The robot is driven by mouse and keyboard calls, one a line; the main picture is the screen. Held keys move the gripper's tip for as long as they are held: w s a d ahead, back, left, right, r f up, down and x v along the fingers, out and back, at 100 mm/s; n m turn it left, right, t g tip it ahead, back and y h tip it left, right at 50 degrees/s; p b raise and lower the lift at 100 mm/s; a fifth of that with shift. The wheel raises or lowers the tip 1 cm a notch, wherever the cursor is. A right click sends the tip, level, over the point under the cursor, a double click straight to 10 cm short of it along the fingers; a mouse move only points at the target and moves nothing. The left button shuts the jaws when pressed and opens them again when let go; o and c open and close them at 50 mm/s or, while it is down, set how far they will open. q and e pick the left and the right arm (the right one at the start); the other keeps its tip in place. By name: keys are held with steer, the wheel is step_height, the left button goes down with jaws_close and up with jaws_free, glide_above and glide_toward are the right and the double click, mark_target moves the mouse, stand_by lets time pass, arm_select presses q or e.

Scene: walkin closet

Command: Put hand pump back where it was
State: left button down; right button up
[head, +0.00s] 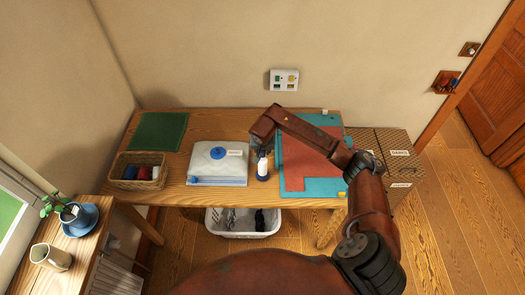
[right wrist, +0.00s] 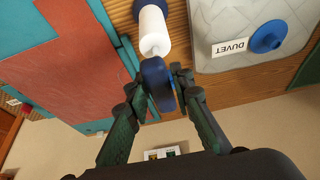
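The hand pump (head: 263,169) has a white barrel with blue ends and stands upright on the wooden table, between the white duvet bag and the teal mat. In the right wrist view its white barrel (right wrist: 153,30) and blue handle (right wrist: 156,85) show close up. My right gripper (head: 260,142) is over the pump. In the right wrist view its two fingers (right wrist: 157,80) flank the blue handle and appear closed on it; part of the contact is hidden. My left gripper is in neither view.
The DUVET bag (head: 220,163) with a blue valve lies left of the pump. A teal mat (head: 325,187) with red cloth lies right. A basket (head: 128,183) and green mat (head: 158,131) are further left. A white bin (head: 243,230) stands below the table.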

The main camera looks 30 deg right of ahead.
steer(key=shift+o, duration=1.3)
steer(key=shift+r, duration=0.1)
steer(key=shift+r, duration=0.2)
steer(key=b+v, duration=0.2)
steer(key=v, duration=1)
steer(key=shift+f, duration=0.1)
